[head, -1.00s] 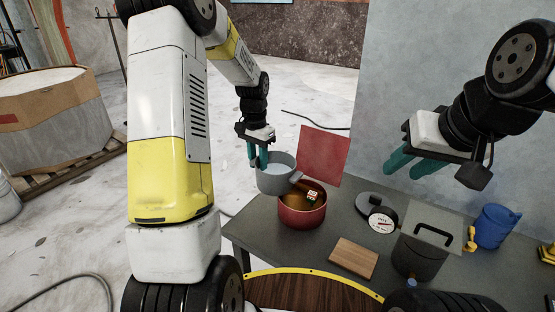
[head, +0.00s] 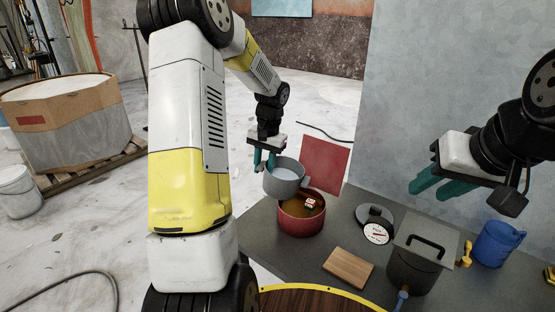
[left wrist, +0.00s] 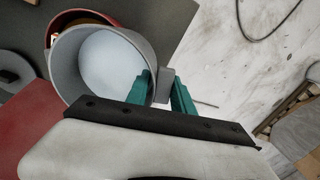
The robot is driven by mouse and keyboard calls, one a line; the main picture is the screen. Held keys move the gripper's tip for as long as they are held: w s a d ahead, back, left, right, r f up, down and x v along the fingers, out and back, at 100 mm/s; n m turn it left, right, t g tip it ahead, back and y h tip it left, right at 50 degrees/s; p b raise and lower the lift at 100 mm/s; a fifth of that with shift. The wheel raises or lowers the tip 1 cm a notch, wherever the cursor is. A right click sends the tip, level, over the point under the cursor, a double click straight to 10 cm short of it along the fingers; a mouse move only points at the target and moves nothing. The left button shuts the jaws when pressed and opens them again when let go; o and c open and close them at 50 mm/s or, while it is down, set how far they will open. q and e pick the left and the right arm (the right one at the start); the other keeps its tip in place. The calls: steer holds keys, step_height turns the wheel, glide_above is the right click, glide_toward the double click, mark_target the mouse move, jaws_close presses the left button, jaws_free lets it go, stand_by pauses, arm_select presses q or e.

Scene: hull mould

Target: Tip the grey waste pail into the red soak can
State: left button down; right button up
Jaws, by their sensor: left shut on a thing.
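The grey waste pail (head: 284,181) hangs in my left gripper (head: 265,163), which is shut on its side grip. In the left wrist view the fingers (left wrist: 166,92) close on a tab on the pail's wall, and the pail (left wrist: 142,60) shows a pale, smooth content. The pail is over the back-left rim of the red soak can (head: 300,224). It looks close to upright; a slight tilt is hard to judge. My right gripper (head: 437,187) is open and empty, above the table's right side.
A red square panel (head: 326,164) stands behind the can.

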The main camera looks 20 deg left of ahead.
arm_select(q)
steer(key=shift+d+f+y, duration=0.15)
steer(key=shift+f+y, duration=0.45)
steer(key=shift+y, duration=0.5)
steer(key=shift+d+r+y, duration=0.25)
steer(key=shift+r+y, duration=0.55)
steer(key=shift+r, duration=0.05)
steer(key=shift+d+r+t+y, duration=0.15)
steer(key=shift+d+r+y, duration=0.15)
steer(key=shift+r+y, duration=0.35)
steer(key=shift+d+r+t+y, duration=0.15)
steer(key=shift+d+r+y, duration=0.15)
steer(key=shift+r+y, duration=0.3)
steer(key=s+d+r+y, duration=0.1)
steer(key=d+r+y, duration=0.5)
steer(key=d+y, duration=0.5)
steer(key=shift+d+t+y, duration=0.3)
steer(key=shift+t+y, duration=0.05)
steer(key=shift+t, duration=0.05)
stand_by(2.0)
stand_by(1.3)
